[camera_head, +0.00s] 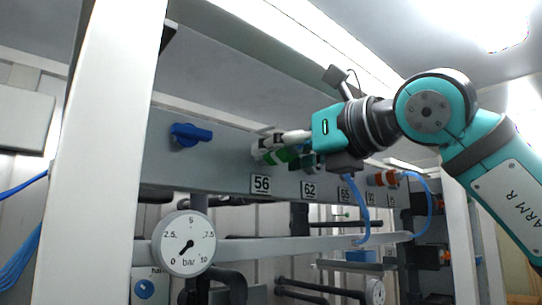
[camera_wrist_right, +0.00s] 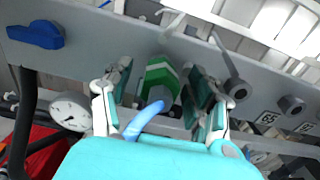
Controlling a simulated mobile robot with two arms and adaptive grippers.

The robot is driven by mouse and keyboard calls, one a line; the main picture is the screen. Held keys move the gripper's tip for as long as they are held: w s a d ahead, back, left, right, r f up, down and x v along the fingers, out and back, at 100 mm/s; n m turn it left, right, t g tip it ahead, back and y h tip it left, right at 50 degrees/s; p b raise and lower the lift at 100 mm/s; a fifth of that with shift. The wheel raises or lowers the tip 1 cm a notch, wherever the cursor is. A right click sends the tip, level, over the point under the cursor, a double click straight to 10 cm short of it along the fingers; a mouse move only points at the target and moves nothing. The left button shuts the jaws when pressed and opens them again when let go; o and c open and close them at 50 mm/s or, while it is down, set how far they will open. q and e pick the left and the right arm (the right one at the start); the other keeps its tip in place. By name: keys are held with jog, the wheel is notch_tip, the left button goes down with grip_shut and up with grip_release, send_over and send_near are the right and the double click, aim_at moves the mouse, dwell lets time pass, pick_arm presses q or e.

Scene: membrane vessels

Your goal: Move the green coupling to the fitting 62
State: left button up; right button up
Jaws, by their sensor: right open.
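The green coupling (camera_head: 278,156) is on the grey panel above the label 56 (camera_head: 261,184). In the wrist view the green coupling (camera_wrist_right: 160,78) lies between the two fingers, with a blue hose (camera_wrist_right: 146,119) coming from it towards the camera. My right gripper (camera_head: 283,148) is open around the coupling; in the wrist view (camera_wrist_right: 165,95) gaps show on both sides of it. The label 62 (camera_head: 310,190) is just right of 56; the fitting above it is mostly hidden by my gripper. A grey fitting (camera_wrist_right: 236,88) shows right of the fingers; its number is unclear. My left gripper is not in view.
A blue valve handle (camera_head: 191,133) sits left on the panel. A pressure gauge (camera_head: 188,244) hangs below. A white post (camera_head: 103,150) stands in front at left.

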aim_at(299, 147)
dwell(0.5)
grip_shut()
dwell(0.4)
jog(key=shift+s+f+b, duration=0.15)
jog(key=shift+b, duration=0.3)
jog(key=shift+b+v, duration=0.3)
jog(key=shift+v, duration=1.25)
